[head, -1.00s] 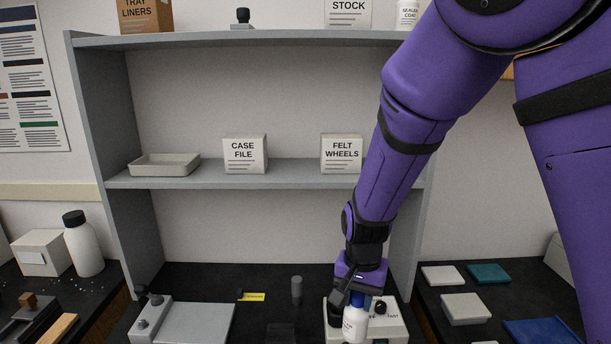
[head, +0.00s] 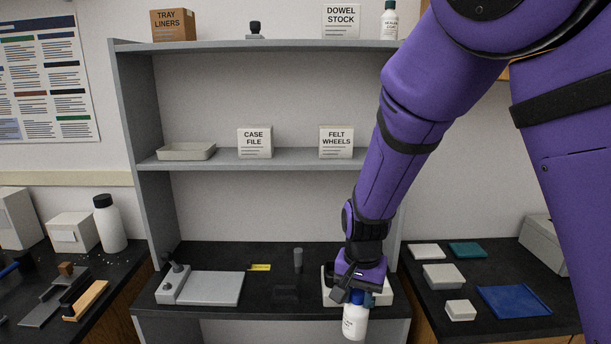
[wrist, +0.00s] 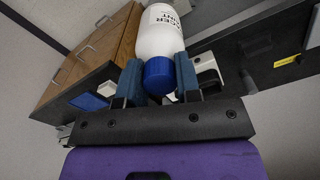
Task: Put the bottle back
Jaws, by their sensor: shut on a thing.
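My gripper (head: 361,296) is shut on a white bottle (head: 354,323) with a blue cap, low at the front edge of the middle bench in the head view. In the wrist view, the blue cap (wrist: 159,76) sits between the two fingers, and the white body (wrist: 159,33) points away from my gripper. The label partly reads "SPACER PAINT", though some letters are hard to make out. The bottle appears upright in the head view, in front of a light grey box-like unit (head: 328,292) that the gripper partly hides.
A small sealer bottle (head: 389,22) stands on the top shelf. A grey plate device (head: 212,288) and a dark grey cylinder (head: 298,260) stand on the bench.

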